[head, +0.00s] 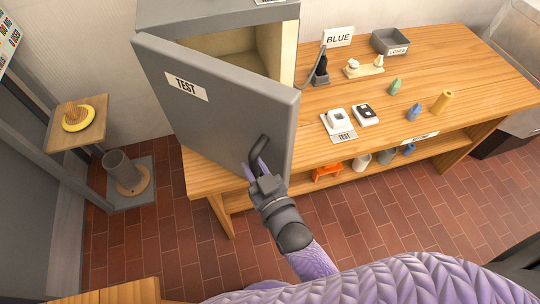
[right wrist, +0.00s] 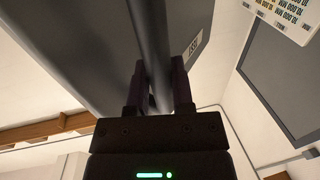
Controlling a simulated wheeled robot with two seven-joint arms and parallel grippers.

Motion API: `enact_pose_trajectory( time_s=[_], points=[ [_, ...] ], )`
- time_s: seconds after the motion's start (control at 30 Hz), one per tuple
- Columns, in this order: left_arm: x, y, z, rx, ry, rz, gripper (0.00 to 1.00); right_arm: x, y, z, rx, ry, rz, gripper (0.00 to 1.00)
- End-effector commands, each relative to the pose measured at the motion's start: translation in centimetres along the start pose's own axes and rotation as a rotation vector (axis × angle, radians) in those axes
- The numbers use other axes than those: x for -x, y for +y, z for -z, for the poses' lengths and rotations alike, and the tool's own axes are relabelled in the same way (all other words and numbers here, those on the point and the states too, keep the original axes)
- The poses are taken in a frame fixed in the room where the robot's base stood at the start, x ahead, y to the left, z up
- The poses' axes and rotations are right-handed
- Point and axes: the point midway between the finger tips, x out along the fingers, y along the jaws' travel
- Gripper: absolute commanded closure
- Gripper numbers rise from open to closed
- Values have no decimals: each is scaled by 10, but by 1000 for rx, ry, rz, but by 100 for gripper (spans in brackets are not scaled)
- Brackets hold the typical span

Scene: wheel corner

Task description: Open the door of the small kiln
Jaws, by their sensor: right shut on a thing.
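The small kiln is a grey box with a cream interior (head: 237,42), standing on a wooden bench. Its grey door (head: 222,95), marked TEST, is swung partly open toward me, with the inside showing above its top edge. My right gripper (head: 256,168) is at the door's lower right, shut on the dark door handle (head: 259,148). In the right wrist view the handle bar (right wrist: 152,45) runs between the two fingers, with the grey door behind it. My left gripper is not in view.
A lower shelf carries cups and an orange stand (head: 327,171). A small side table (head: 62,135) stands at left. Brick floor is clear in front.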

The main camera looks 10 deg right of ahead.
Motion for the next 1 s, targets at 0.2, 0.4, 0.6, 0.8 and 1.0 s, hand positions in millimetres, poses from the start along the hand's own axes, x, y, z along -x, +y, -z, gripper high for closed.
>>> enact_pose_trajectory(
  time_s=[0.2,0.4,0.6,0.8,1.0],
  points=[
    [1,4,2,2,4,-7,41,0,-10,0,1,1,12,100],
    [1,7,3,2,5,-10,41,0,-10,0,1,1,13,100],
    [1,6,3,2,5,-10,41,0,-10,0,1,1,13,65],
    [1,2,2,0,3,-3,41,0,-10,0,0,1,12,38],
    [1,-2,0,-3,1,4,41,1,-10,0,0,0,12,38]
  ],
)
